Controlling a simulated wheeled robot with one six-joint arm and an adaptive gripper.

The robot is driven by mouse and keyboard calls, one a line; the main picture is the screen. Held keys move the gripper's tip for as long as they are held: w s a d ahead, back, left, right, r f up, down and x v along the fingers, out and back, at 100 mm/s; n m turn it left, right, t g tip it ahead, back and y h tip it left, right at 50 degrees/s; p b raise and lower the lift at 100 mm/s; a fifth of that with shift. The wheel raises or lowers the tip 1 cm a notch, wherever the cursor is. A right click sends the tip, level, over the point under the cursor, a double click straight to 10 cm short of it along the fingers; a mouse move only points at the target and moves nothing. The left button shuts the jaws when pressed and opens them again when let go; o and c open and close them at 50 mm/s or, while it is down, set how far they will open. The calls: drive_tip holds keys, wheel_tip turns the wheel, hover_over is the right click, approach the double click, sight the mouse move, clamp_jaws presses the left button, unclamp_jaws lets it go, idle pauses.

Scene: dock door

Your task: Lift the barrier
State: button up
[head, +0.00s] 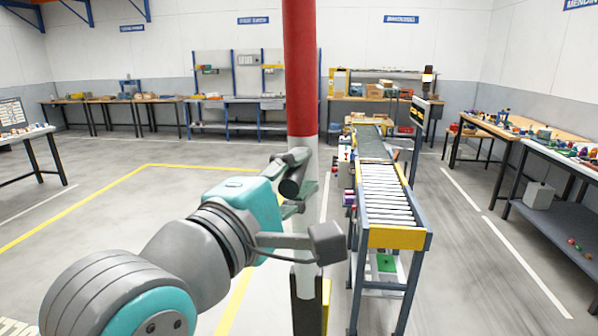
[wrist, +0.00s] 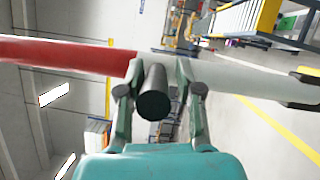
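The barrier is a red and white pole (head: 301,70) that stands upright in the middle of the head view. In the wrist view the barrier (wrist: 60,51) runs across the picture, red on the left and white on the right. A dark round handle (head: 289,187) sticks out from the pole; its end faces me in the wrist view (wrist: 153,104). My gripper (head: 298,180) is at the pole with a finger on each side of the handle. The fingers look closed on it, though the contact is partly hidden.
A roller conveyor (head: 395,238) with a yellow end stands just right of the pole. Tables with small items (head: 560,150) line the right side, and workbenches (head: 230,100) stand along the back wall. The floor at left, marked with yellow lines, is clear.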

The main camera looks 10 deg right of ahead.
drive_tip(key=shift+o, duration=0.5)
drive_tip(key=shift+r, duration=0.1)
drive_tip(key=v, duration=1.2)
